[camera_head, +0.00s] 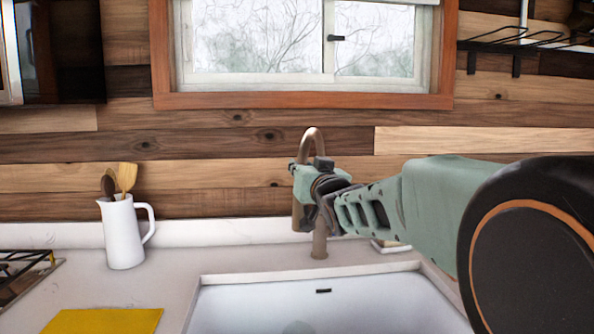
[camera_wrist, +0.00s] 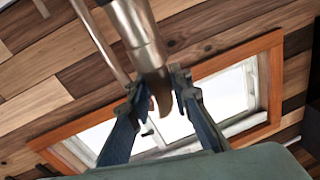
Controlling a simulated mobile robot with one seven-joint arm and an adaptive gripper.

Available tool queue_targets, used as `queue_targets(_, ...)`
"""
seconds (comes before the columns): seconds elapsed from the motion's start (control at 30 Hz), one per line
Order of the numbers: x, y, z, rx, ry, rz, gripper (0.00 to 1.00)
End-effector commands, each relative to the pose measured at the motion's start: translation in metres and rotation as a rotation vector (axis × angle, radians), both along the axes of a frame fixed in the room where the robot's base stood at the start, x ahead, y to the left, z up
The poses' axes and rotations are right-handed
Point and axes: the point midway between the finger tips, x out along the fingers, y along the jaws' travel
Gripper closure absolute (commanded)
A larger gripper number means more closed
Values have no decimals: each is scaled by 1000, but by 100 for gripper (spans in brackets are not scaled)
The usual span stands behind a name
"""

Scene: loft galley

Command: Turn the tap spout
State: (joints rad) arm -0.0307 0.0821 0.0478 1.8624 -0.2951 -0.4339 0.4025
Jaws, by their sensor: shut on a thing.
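The bronze tap (camera_head: 320,243) stands behind the sink in the head view, with its spout arching up and over (camera_head: 312,133). The spout's lower end shows below my gripper, left of the tap's base. In the wrist view the spout (camera_wrist: 137,28) comes down from the top between the fingers. My gripper (camera_wrist: 158,88) is shut on the spout, one finger on each side of it. In the head view my arm reaches in from the right and hides the middle of the tap; the fingertips' contact is hidden there.
The white sink (camera_head: 240,300) is below the tap. A white jug (camera_head: 122,235) with wooden utensils stands on the left counter, near a yellow mat (camera_head: 105,321) and a hob grate (camera_head: 18,268). A window (camera_head: 270,80) and wood wall are behind; a wire shelf (camera_head: 520,40) hangs upper right.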

Motion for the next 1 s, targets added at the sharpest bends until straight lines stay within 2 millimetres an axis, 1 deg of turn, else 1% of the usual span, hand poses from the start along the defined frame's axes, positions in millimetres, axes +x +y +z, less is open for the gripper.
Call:
queue_targets(0.03,-1,7,2,-4,-6,11,100)
queue_targets(0.4,-1,6,3,-4,-8,11,100)
queue_targets(0.43,-1,6,3,-4,-8,11,80)
queue_targets(0.57,-1,5,3,-2,-8,9,66)
queue_targets(0.87,0,2,3,0,-5,3,65)
queue_targets(0.97,0,2,10,0,-6,3,65)
queue_targets(1.0,0,2,15,-1,-7,4,65)
